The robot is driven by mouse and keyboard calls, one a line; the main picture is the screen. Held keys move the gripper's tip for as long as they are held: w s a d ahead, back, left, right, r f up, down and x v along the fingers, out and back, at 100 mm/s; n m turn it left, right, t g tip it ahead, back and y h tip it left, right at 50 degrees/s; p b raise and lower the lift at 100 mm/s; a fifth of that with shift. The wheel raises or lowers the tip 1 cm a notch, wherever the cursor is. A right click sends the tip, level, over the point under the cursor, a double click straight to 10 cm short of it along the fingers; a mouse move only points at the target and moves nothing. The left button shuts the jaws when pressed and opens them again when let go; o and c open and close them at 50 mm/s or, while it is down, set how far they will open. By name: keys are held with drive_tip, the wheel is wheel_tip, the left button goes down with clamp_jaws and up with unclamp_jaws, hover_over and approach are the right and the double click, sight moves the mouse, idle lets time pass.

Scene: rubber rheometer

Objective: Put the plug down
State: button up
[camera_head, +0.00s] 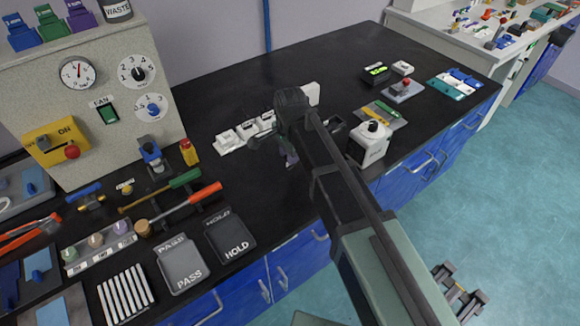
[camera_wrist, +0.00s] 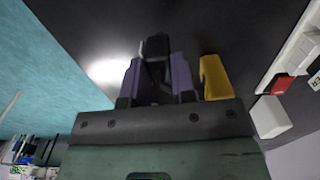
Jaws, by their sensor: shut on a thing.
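My gripper (camera_wrist: 156,75) shows from behind in the wrist view, with purple fingers either side of a dark, blocky piece, which I take to be the plug (camera_wrist: 155,46). The fingers are shut on it above the black bench. In the head view my arm hides most of the gripper (camera_head: 291,159), and the plug cannot be made out there. A white socket strip (camera_head: 240,136) lies on the bench just beyond my arm. It seems to show at the right of the wrist view too (camera_wrist: 293,52), apart from the fingers. Whether the plug touches the bench cannot be told.
A yellow piece (camera_wrist: 213,77) is close beside the fingers in the wrist view. A white box with a black knob (camera_head: 369,143) stands right of my arm. The PASS tray (camera_head: 181,264) and HOLD tray (camera_head: 230,235) lie front left. Bare bench (camera_head: 270,195) lies left of my arm.

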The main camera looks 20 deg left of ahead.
wheel_tip(320, 180, down, 3)
drive_tip(key=shift+f+b, duration=0.1)
drive_tip(key=shift+b, duration=0.6)
drive_tip(key=shift+r, duration=0.3)
drive_tip(key=shift+f, duration=0.15)
drive_tip(key=o, duration=0.9)
wheel_tip(320, 180, up, 13)
drive_tip(key=p, duration=1.3)
drive_tip(key=s+d+n, duration=0.2)
drive_tip(key=s+d, duration=0.1)
drive_tip(key=d, duration=0.8)
drive_tip(key=s+d+n, duration=0.3)
drive_tip(key=d, duration=0.9)
drive_tip(key=s+d+n, duration=0.2)
drive_tip(key=s+d, duration=0.1)
drive_tip(key=d, duration=0.9)
drive_tip(key=shift+s+f, duration=0.1)
drive_tip(key=shift+f, duration=0.25)
